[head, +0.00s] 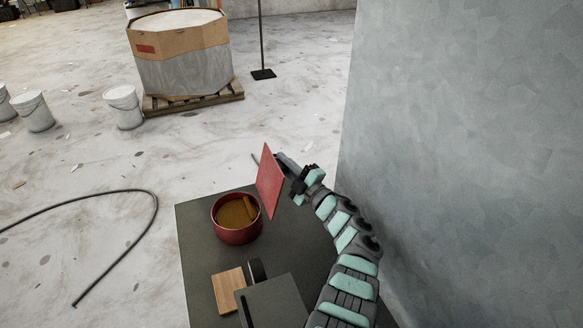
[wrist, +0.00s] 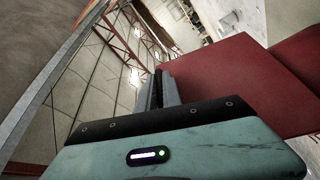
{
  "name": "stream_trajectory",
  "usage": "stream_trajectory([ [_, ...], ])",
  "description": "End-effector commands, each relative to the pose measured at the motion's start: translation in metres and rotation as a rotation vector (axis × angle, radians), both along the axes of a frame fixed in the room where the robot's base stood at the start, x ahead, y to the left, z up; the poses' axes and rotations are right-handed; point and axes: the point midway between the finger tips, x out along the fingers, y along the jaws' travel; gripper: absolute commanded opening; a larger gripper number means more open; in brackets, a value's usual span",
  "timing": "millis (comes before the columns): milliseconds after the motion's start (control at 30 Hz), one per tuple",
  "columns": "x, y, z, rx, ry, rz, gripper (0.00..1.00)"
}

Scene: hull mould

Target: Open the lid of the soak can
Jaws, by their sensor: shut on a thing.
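The soak can (head: 237,234) is a round red can with amber-brown liquid and a brown piece inside, standing on a dark table. Its lid (head: 269,181) is a flat red square panel, standing steeply up at the can's right side, so the can's mouth is uncovered. Whether the lid's lower edge touches the rim is hard to tell. My gripper (head: 284,163) is at the lid's upper right edge, shut on it. In the wrist view the lid (wrist: 235,85) fills the right side beside my gripper's fingers (wrist: 157,88); their exact contact is hidden.
On the dark table (head: 195,222) lie a wooden block (head: 229,288) and a dark grey box-like thing (head: 275,303) in front of the can. A tall grey wall (head: 470,140) rises close on the right of my arm. Open floor lies left, with a black hose (head: 130,190).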

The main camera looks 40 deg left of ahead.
Motion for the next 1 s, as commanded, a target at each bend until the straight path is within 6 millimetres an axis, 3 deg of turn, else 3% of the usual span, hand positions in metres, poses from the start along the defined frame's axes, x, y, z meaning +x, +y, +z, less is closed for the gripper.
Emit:
stream_trajectory([
  [433, 0.0006, 0.0009, -0.0019, -0.001, 0.005, -0.002, 0.00],
  [467, 0.0006, 0.0009, -0.0019, -0.001, 0.005, -0.002, 0.12],
  [700, 0.0002, 0.0013, -0.0015, 0.000, 0.005, 0.000, 0.30],
  [1000, 0.0002, -0.0016, -0.0004, 0.000, 0.005, 0.000, 0.30],
])
